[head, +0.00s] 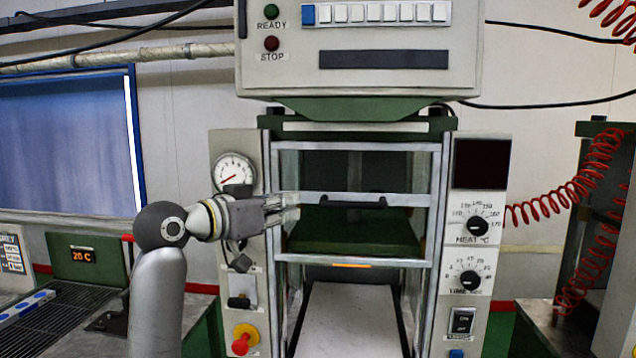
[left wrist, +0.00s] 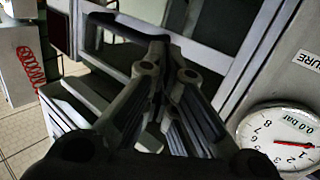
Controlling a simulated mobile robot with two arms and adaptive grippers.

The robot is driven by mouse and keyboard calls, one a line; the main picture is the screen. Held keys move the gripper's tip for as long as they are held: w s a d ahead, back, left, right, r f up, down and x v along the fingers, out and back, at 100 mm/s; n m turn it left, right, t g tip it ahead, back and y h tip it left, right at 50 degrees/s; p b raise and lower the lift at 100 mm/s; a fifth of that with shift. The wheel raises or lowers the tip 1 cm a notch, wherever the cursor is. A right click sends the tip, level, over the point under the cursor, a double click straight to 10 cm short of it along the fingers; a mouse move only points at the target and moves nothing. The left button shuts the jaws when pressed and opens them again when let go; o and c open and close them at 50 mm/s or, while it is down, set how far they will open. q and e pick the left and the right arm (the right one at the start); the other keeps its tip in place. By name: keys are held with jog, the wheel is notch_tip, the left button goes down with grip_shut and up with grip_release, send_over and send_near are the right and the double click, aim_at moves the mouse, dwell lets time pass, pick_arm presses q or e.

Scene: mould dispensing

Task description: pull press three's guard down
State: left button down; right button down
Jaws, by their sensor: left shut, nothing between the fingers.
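The press (head: 358,105) stands in the middle of the head view, and its guard (head: 350,262) is a pale metal frame with clear panes in front of the opening. The guard's lower rail is above the white bed (head: 348,315). A black handle (head: 352,201) sits on the guard's middle rail. My left gripper (head: 296,207) is shut and empty at the left part of the guard, left of the handle. In the left wrist view its closed fingers (left wrist: 168,85) point towards the guard, and a dark handle (left wrist: 122,25) shows beyond them. My right gripper is not seen.
A pressure gauge (head: 234,171) and a red-and-yellow stop button (head: 244,339) are on the left panel, close to my left arm. The right panel carries the heat knob (head: 478,226) and time knob (head: 470,281). A red coiled hose (head: 560,190) hangs at the right.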

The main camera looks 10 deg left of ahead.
aim_at(320, 187)
pick_arm(q)
notch_tip(320, 187, up, 7)
jog(key=s+m+h, duration=0.1)
jog(key=s, duration=0.1)
jog(key=p+x, duration=0.3)
jog(key=x, duration=0.2)
jog(key=p+x, duration=0.3)
jog(key=x, duration=0.2)
jog(key=shift+d+r, duration=0.2)
jog(key=shift+r, duration=0.05)
jog(key=shift+s+a+f+p, duration=0.15)
jog(key=shift+f+p, duration=0.1)
jog(key=shift+f, duration=0.35)
jog(key=shift+s+a+f+p, duration=0.1)
jog(key=shift+f+p, duration=0.1)
jog(key=shift+f, duration=0.4)
jog(key=shift+s+a+f+t+p, duration=0.15)
jog(key=shift+f+p, duration=0.05)
jog(key=shift+f, duration=0.2)
jog(key=shift+s+a+f+t+p, duration=0.1)
jog(key=shift+s+f+t+p, duration=0.1)
jog(key=shift+f, duration=0.4)
jog(key=shift+f, duration=0.1)
